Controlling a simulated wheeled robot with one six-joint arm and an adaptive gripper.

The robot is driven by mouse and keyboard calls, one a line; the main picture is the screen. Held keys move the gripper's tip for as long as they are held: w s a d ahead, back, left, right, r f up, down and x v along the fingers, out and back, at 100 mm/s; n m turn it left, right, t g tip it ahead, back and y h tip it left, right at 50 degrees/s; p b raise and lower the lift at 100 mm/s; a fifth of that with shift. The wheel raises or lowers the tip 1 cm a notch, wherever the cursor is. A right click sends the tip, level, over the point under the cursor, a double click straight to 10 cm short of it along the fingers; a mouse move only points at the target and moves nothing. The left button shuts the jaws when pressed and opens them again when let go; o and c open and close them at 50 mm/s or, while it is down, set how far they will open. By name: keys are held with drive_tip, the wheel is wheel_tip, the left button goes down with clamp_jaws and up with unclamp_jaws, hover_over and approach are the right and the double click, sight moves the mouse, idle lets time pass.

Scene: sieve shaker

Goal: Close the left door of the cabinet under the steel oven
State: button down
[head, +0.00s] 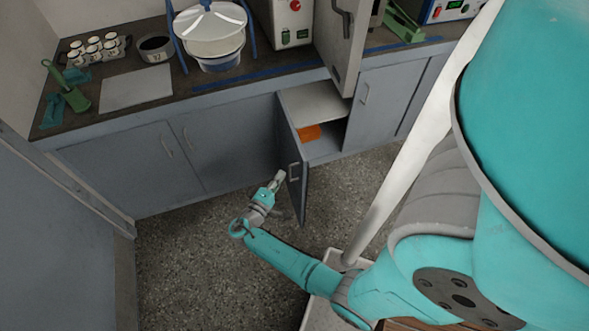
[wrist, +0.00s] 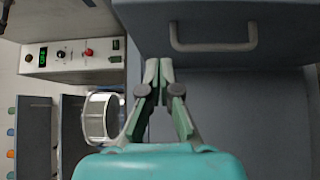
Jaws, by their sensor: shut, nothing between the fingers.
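The left cabinet door (head: 298,180) stands open in the head view and sticks out into the room. Its handle (head: 294,172) is on the face turned to the left. My gripper (head: 280,175) is shut and empty, close to that face at handle height. Contact cannot be told. In the wrist view, my fingertips (wrist: 160,64) are together, below and left of a grey handle (wrist: 213,46) on a dark grey panel (wrist: 270,22). The cabinet's inside (head: 322,146) shows an orange item (head: 309,132).
The cabinet's right door (head: 368,98) is shut. Shut grey doors (head: 130,165) line the left. The speckled floor (head: 190,260) is clear left of the door.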

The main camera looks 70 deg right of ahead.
sight(300, 162)
drive_tip(key=d, duration=0.1)
drive_tip(key=s+d, duration=0.2)
drive_tip(key=d, duration=0.1)
drive_tip(key=shift+s+d, duration=0.1)
drive_tip(key=shift+s, duration=0.15)
drive_tip(key=shift+s+d, duration=0.4)
drive_tip(key=shift+s, duration=0.15)
